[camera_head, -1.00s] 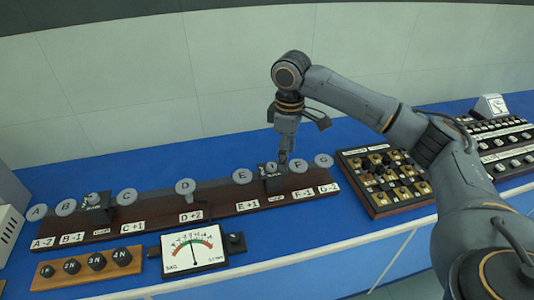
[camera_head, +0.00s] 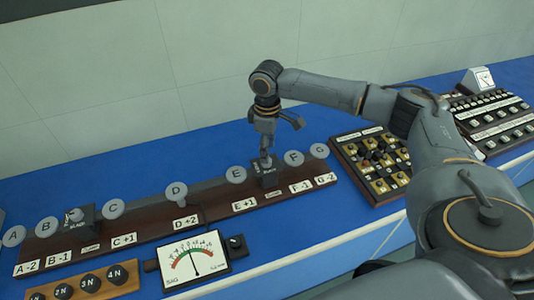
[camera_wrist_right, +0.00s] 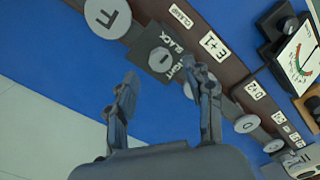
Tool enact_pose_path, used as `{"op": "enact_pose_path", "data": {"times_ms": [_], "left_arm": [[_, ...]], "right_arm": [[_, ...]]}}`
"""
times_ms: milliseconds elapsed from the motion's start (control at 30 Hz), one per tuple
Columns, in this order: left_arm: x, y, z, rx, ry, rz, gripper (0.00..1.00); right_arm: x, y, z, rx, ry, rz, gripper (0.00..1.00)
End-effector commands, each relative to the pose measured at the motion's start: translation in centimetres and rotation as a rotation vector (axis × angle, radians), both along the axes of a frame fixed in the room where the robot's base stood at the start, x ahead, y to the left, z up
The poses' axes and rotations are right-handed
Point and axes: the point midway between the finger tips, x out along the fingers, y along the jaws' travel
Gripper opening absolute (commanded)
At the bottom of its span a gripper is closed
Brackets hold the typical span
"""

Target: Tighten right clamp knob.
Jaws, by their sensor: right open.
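The right clamp is a black block (camera_head: 270,180) on the dark wooden rail (camera_head: 214,205), between the discs E (camera_head: 236,175) and F (camera_head: 294,158). In the right wrist view its grey round knob (camera_wrist_right: 160,60) has a slot mark, beside text that seems to read "RIGHT SLACK". In the head view my right gripper (camera_head: 265,155) points down over this clamp and covers most of the knob. In the wrist view its two fingers (camera_wrist_right: 160,72) are spread, with the knob between their tips in the picture. I cannot tell whether they touch it. My left gripper is not in view.
Disc F (camera_wrist_right: 108,17) is close to the clamp. The left clamp (camera_head: 82,216) stands between B and C. A meter (camera_head: 194,260) and a strip of black knobs (camera_head: 89,283) lie in front. A panel of brass blocks (camera_head: 378,165) is at right.

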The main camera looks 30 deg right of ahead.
Motion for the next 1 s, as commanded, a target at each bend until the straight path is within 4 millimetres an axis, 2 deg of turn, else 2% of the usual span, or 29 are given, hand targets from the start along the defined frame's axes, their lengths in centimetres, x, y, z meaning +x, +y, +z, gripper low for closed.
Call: {"op": "enact_pose_path", "data": {"times_ms": [100, 300, 633, 900, 1000], "left_arm": [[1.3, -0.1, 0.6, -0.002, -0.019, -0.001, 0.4], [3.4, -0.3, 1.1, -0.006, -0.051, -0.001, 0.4], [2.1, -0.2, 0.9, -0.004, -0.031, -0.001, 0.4], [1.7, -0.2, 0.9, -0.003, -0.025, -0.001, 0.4], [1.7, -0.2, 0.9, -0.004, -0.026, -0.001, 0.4]], "right_arm": [[-0.1, 0.0, -1.9, -0.001, 0.002, 0.0, 0.52], [0.0, 0.0, -3.8, 0.0, 0.0, 0.001, 0.52], [0.0, 0.0, -4.1, -0.001, -0.001, 0.001, 0.52], [0.0, 0.0, -4.1, -0.001, -0.001, 0.001, 0.0], [0.0, 0.0, -4.1, 0.0, 0.0, 0.001, 0.0]]}}
